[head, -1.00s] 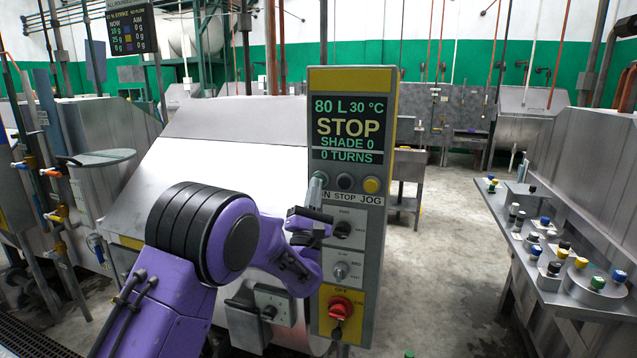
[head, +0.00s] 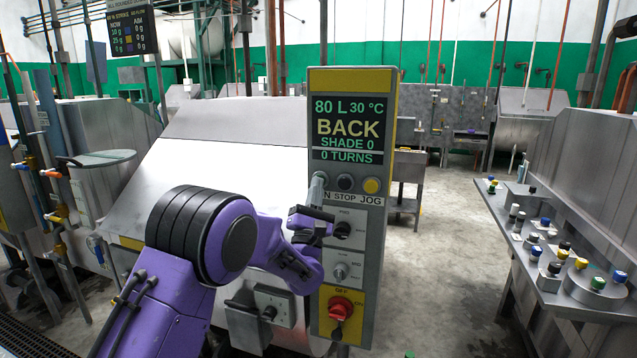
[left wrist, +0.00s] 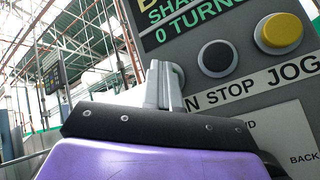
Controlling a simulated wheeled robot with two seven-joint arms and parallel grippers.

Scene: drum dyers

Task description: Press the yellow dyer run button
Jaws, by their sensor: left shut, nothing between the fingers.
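The dyer control panel (head: 384,100) with a yellow top band stands upright; its screen (head: 347,130) reads "80 L 30 °C BACK SHADE 0 0 TURNS". Below it is a button row: a dark stop button (head: 345,182), a yellow jog button (head: 371,186), and at the left the run button, mostly hidden behind my fingers. My left gripper (head: 317,180) is shut and empty, its fingertips at the run button's place. In the left wrist view the shut fingers (left wrist: 164,84) reach the panel left of the stop button (left wrist: 217,58), over the label's first letter. Contact is hard to confirm.
Lower on the panel are two selector knobs (head: 341,271) and a red switch (head: 341,308) on yellow. The dyer's sloping metal body (head: 235,130) is behind my left arm. A bench with small coloured-capped items (head: 580,285) stands right. Floor between is clear.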

